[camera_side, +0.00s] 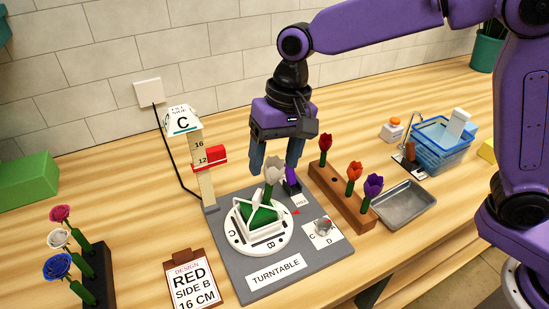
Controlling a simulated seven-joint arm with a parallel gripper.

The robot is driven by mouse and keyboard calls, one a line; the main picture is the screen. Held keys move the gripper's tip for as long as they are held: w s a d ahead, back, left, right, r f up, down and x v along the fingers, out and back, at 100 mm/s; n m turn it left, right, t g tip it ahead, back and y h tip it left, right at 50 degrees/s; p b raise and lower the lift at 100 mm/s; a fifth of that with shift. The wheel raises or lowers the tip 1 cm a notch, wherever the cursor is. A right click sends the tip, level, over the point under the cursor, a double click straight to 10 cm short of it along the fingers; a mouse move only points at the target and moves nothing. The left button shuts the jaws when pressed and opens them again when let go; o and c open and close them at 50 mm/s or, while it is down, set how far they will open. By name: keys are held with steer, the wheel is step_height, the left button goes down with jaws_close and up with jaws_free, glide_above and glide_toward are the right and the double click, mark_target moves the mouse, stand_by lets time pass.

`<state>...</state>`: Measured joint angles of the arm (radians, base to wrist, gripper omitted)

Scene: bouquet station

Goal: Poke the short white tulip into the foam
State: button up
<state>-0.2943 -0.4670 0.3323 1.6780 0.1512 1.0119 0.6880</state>
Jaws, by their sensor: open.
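The white tulip (273,168) stands upright, its green stem running down into the green foam (261,214) in the white holder on the round turntable (243,237). From this view I cannot tell how deep the stem sits. My gripper (275,168) is open and points down above the foam, with its blue fingers on either side of the tulip's head. Whether a finger touches the flower is too small to tell.
A measuring post (204,180) with a red slider stands left of the turntable. A wooden rack (339,193) with red, orange and purple tulips is at right, beside a metal tray (402,203). A clipboard card (194,283) and a dark flower rack (97,272) are at front left.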

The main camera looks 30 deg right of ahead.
steer(key=shift+d+r, duration=0.25)
steer(key=shift+r, duration=1.15)
steer(key=shift+d+r, duration=0.2)
steer(key=shift+r, duration=1.15)
steer(key=o, duration=0.5)
steer(key=shift+o, duration=0.2)
steer(key=shift+d, duration=0.1)
steer(key=s+d+f+n, duration=0.2)
steer(key=s+d+n, duration=0.2)
steer(key=s+d, duration=0.4)
steer(key=s+d+f+n+h, duration=0.1)
steer(key=s+d+f+n, duration=0.2)
steer(key=s+d, duration=0.4)
steer(key=s+d+f+n, duration=0.3)
steer(key=s+d+n, duration=0.2)
steer(key=s+d, duration=0.3)
steer(key=d, duration=0.3)
steer(key=shift+s+d+f+n+h, duration=0.25)
steer(key=shift+s+d+n+h, duration=0.05)
steer(key=shift+s+d, duration=0.1)
